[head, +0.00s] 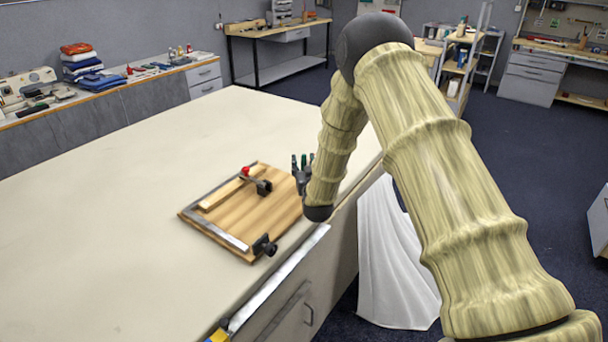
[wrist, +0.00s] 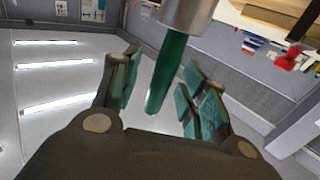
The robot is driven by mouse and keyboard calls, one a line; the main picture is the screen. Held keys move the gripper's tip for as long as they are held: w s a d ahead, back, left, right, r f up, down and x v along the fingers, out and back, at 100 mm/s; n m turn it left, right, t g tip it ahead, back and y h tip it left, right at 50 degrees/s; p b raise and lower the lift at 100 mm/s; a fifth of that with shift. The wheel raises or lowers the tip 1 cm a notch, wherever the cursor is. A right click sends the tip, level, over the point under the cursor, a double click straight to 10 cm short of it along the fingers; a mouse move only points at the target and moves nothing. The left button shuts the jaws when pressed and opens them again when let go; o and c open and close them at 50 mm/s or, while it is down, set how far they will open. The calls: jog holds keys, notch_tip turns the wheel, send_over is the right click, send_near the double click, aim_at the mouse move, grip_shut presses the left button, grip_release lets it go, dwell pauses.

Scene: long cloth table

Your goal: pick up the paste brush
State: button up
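In the wrist view a green tapered handle with a silver metal collar, which I take to be the paste brush (wrist: 167,72), lies between the fingers of my gripper (wrist: 160,90). Its narrow end points toward my palm; the collar runs out of the top of the picture, and any bristles are out of sight. The green-padded fingers stand apart, with gaps visible on both sides of the handle. I cannot clearly tell the brush from the green pads there.
A wooden board (head: 250,215) with metal edge strips and black clamps lies beside my gripper on the long pale table (head: 120,210). White cloth (head: 390,260) hangs at the table's right side.

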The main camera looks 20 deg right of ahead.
grip_shut()
jog(key=shift+r, duration=0.15)
jog(key=shift+r+b, duration=1.6)
jog(key=shift+r, duration=3.3)
